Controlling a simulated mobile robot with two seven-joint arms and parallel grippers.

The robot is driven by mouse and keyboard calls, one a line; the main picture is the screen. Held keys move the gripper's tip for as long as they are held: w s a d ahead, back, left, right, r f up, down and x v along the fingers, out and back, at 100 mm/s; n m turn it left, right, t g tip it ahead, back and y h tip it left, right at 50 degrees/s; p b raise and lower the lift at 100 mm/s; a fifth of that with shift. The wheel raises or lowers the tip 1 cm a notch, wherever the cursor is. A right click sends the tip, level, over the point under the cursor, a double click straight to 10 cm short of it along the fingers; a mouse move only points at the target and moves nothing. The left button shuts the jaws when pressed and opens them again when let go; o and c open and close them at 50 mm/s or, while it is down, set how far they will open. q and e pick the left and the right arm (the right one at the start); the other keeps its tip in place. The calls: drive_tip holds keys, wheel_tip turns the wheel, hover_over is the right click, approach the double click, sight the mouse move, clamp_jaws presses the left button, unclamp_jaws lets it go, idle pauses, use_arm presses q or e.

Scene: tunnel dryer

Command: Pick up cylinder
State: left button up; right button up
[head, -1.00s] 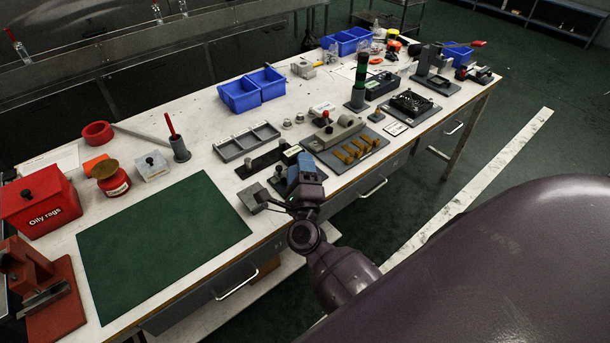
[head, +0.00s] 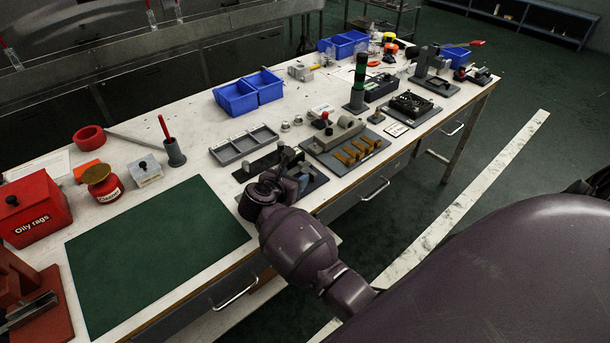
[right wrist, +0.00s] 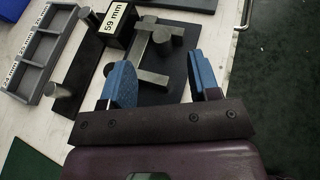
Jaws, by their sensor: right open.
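My right gripper (head: 290,170) is over the near edge of the workbench, at a dark fixture, partly hidden by my own wrist in the head view. In the right wrist view its blue fingers (right wrist: 158,62) are spread apart, with nothing held between them. I cannot tell which cylinder the task means. My left gripper is not visible.
A black block marked "59 mm" (right wrist: 114,24) stands just beyond the fixture. A grey compartment tray (head: 244,145) is to the left. A fixture with brass-coloured pieces (head: 345,142) is to the right. The green mat (head: 155,250) is bare.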

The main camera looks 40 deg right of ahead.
sight(305, 170)
drive_tip(key=shift+x, duration=3.15)
drive_tip(key=shift+s+f, duration=0.1)
clamp_jaws()
